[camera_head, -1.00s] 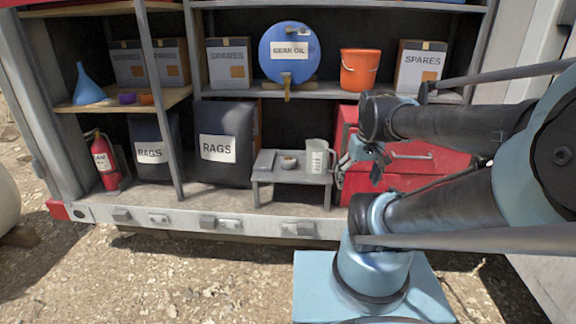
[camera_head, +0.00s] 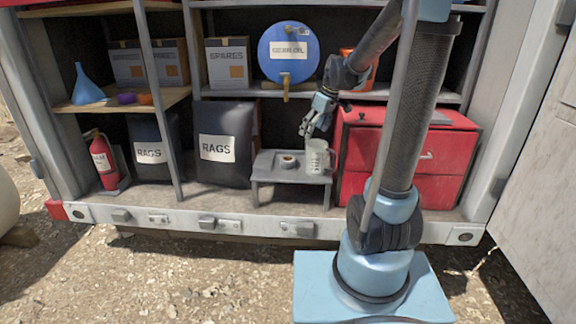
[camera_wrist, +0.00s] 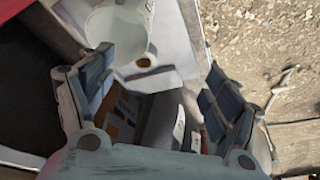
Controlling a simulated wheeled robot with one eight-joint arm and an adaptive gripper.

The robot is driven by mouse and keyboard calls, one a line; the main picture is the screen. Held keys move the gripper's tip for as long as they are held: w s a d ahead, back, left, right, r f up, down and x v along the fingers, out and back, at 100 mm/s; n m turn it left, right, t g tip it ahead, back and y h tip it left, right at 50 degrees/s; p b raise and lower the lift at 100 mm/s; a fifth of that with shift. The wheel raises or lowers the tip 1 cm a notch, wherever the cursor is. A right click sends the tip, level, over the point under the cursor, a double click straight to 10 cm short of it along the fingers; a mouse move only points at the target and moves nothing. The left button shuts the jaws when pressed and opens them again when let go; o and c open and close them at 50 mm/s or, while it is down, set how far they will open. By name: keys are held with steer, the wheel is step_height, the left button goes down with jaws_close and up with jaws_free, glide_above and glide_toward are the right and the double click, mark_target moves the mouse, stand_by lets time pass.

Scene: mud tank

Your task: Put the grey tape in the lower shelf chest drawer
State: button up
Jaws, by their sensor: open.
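A small round roll, seemingly the grey tape with a brownish centre (camera_head: 289,160), lies on the low grey bench (camera_head: 265,172). In the wrist view it is probably the small ring (camera_wrist: 144,62) beside the pale jug. The red chest (camera_head: 358,160) stands right of the bench on the lower shelf. Its front shows an upper part with a handle and a lower part; my arm covers some of it, and neither looks pulled out. My gripper (camera_head: 308,128) is above the bench's right side, near the jug, open and empty. Its spread fingers (camera_wrist: 160,62) show in the wrist view.
The pale jug (camera_head: 317,157) stands close right of the roll, under my gripper. A rags bag (camera_head: 225,175) stands left of the bench. The gear oil drum (camera_head: 289,78) and orange bucket (camera_head: 374,68) are on the shelf above. Bare ground lies in front.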

steer(key=w+a+f+n, duration=0.3)
steer(key=w+a, duration=0.2)
steer(key=w, duration=0.3)
glide_above(288, 158)
steer(key=s+d, duration=0.1)
steer(key=d, duration=0.1)
steer(key=shift+y, duration=0.4)
steer(key=f, duration=1)
steer(key=shift+a+f, duration=0.1)
steer(key=shift+a, duration=0.1)
steer(key=shift+s+x, duration=0.2)
steer(key=shift+x, duration=2.85)
steer(key=shift+d+f, duration=0.15)
steer(key=shift+d, duration=0.05)
steer(key=shift+c, duration=0.4)
steer(key=c, duration=1.2)
